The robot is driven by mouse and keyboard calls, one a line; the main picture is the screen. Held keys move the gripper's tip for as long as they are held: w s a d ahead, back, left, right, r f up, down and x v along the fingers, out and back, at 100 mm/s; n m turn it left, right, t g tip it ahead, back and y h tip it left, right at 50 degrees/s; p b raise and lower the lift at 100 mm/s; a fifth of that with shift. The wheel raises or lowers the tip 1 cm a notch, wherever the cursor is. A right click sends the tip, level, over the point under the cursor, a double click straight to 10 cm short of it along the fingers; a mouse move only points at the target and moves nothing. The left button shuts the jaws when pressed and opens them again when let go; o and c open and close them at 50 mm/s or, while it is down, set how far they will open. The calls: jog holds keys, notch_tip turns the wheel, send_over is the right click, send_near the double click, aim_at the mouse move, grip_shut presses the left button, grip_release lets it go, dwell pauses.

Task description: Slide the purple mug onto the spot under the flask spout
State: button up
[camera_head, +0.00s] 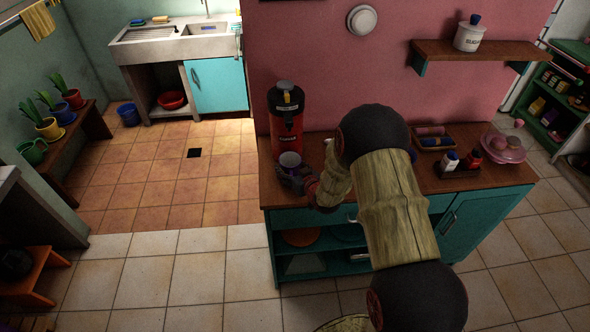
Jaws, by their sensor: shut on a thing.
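The purple mug (289,160) stands upright on the wooden top of the teal cabinet, near its left end. The flask (286,118), red and black, stands just behind the mug against the pink wall. The mug is in front of the flask and overlaps its lower part in the picture. Whether it is exactly under the spout I cannot tell. My gripper (291,180) is low at the cabinet top, shut on the mug from the front right. Its fingers hide the lower part of the mug. The spot beneath it cannot be seen.
The wooden cabinet top (450,184) also bears a small tray (435,140), a caddy with bottles (457,175) and a pink bowl (504,150) on the right. My arm covers its middle. A wall shelf (480,51) with a white canister (468,37) hangs above.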

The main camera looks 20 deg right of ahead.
dwell(0.4)
jog(key=o, duration=1.5)
jog(key=shift+c, duration=0.2)
jog(key=v, duration=1.2)
